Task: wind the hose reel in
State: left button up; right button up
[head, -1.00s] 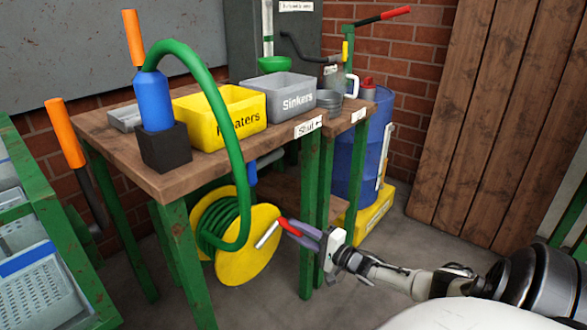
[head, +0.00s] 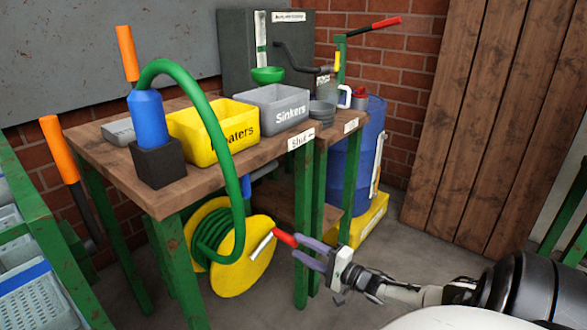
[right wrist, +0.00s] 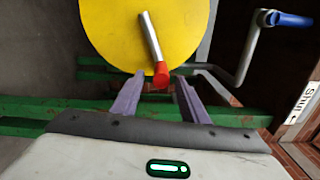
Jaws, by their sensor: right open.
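The hose reel has yellow discs (head: 240,270) and stands under the wooden bench, with green hose (head: 210,235) wound on it. The hose rises from the reel in an arc to a blue nozzle (head: 150,120) on the bench. A grey metal crank on the reel's face ends in a red grip (head: 285,237). My right gripper (head: 300,249) is open, just right of the red grip. In the right wrist view the red grip (right wrist: 161,71) lies at the mouth of the spread purple fingers, with nothing clamped. My left gripper is out of view.
The bench (head: 165,200) holds a yellow bin (head: 190,150) and a grey Sinkers bin (head: 262,120); its green legs (head: 302,225) stand beside my right gripper. A blue drum (head: 370,145) stands behind. In the right wrist view a blue-handled lever (right wrist: 290,20) is at upper right.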

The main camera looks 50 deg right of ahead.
jog(key=s+p, duration=0.1)
jog(key=s, duration=0.5)
jog(key=shift+a, duration=0.1)
